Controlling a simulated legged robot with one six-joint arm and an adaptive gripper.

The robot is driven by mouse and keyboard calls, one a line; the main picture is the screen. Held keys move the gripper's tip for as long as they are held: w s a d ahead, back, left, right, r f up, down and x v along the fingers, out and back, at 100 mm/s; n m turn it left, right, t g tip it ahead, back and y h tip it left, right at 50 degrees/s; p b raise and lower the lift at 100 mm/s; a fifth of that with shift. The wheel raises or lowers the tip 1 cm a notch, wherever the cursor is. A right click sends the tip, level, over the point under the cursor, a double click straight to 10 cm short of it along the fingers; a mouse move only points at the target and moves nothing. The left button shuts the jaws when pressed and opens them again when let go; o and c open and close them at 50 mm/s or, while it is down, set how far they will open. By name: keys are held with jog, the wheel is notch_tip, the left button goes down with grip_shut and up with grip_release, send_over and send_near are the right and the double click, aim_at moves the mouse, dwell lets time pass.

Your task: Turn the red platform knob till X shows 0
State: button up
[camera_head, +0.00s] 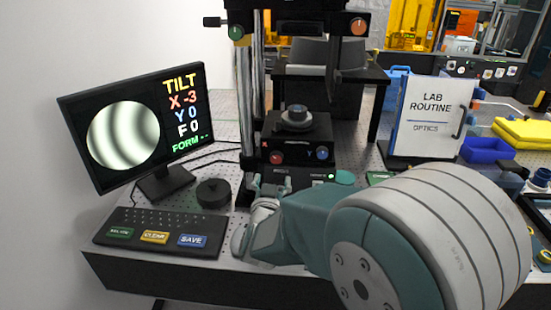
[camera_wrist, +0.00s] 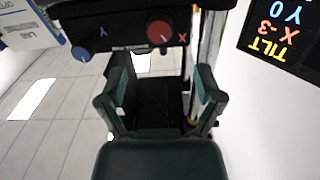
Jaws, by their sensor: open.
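The red platform knob (camera_head: 276,158) is on the left front of the black platform (camera_head: 297,136), by a red X mark. In the wrist view the red knob (camera_wrist: 160,33) is near the top, beyond my fingertips and apart from them. My gripper (camera_head: 271,184) is open and empty, just below and in front of the knob; in the wrist view its fingers (camera_wrist: 160,82) are spread wide. The monitor (camera_head: 135,125) reads TILT, X -3, Y 0, F 0, beside a round picture of dark, curved bands. A blue knob (camera_head: 322,153) marked Y is at the platform's right.
A keypad (camera_head: 165,232) with green, yellow and blue SAVE keys lies at the front left. A black round puck (camera_head: 213,192) lies left of my gripper. A LAB ROUTINE board (camera_head: 431,115) stands to the right.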

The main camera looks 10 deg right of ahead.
aim_at(276, 159)
jog(key=x, duration=0.9)
jog(key=shift+w, duration=0.1)
jog(key=c, duration=1.2)
